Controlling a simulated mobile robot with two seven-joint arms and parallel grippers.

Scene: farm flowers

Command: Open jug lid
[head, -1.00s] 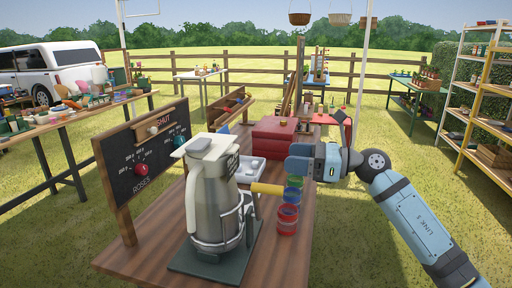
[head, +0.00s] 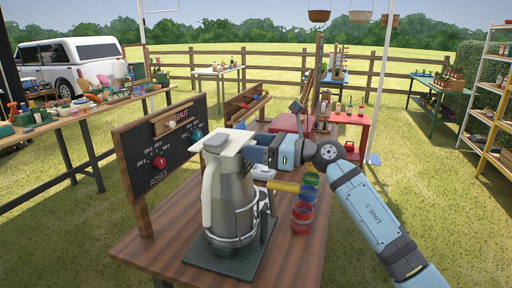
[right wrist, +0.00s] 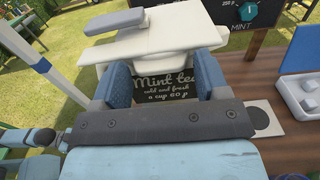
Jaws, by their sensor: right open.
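A steel jug (head: 232,200) with a white handle and a white lid (head: 226,143) stands upright on a dark green base (head: 222,260) on the wooden table. The lid looks closed. My right gripper (head: 248,147) is at the lid's right side in the head view. In the right wrist view its two blue fingers (right wrist: 160,80) are apart, with the white lid (right wrist: 150,45) between and just beyond their tips. I cannot tell whether they touch it. A dark "Mint tea" label (right wrist: 160,84) shows below the lid there. My left gripper is not in view.
A chalkboard (head: 160,150) with round knobs stands left of the jug. Coloured cups (head: 303,215) and a yellow cylinder (head: 283,187) are to its right. A red box (head: 287,124) lies behind my right arm. The table's front left is clear.

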